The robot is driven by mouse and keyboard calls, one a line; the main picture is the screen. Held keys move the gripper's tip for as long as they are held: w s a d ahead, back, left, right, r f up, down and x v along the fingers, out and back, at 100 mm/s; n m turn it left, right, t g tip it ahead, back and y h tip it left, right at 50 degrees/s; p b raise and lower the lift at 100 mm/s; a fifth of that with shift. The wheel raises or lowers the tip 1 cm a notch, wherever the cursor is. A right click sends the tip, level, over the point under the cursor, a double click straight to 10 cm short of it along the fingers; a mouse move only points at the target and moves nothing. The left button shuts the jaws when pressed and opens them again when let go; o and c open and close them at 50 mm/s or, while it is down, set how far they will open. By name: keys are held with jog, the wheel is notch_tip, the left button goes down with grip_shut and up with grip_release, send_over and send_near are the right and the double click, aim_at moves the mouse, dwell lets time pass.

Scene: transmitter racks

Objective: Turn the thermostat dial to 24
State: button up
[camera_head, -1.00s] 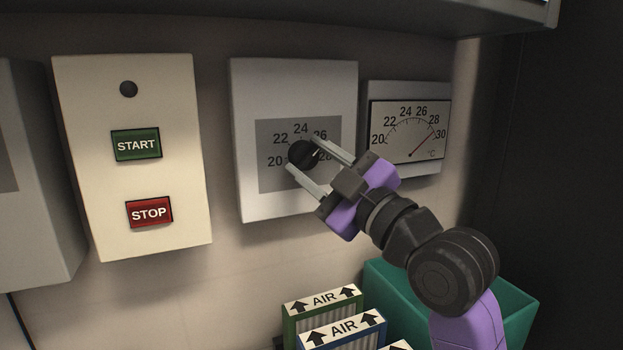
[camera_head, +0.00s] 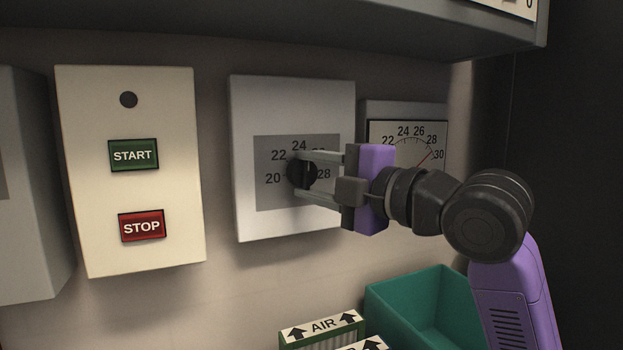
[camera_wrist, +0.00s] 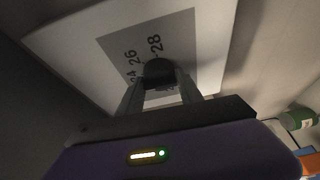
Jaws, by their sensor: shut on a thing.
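The thermostat (camera_head: 249,108) is a pale box on the wall with a grey scale plate. Its round black dial (camera_head: 303,173) is at the middle of the numbers. 20, 22, 24 and 28 show in the head view; 26 is mostly covered by my finger but shows in the wrist view. A small light mark at the dial's top seems to point near 24, but it is hard to make out. My gripper (camera_head: 298,174) is shut on the dial, one finger above and one below. The wrist view shows the dial (camera_wrist: 158,72) between both fingers.
A round-scale thermometer (camera_head: 408,135) hangs to the right, partly behind my gripper; its red needle is near 30. The START (camera_head: 133,155) and STOP (camera_head: 142,226) panel is left. A green bin (camera_head: 388,310) and AIR filters (camera_head: 323,326) are below. A shelf (camera_head: 300,35) overhangs.

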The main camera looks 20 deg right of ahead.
jog(key=shift+n, duration=0.3)
jog(key=o, duration=1.4)
jog(key=shift+c, duration=0.2)
jog(key=v, duration=0.7)
jog(key=shift+s, duration=0.35)
jog(key=shift+d, duration=0.15)
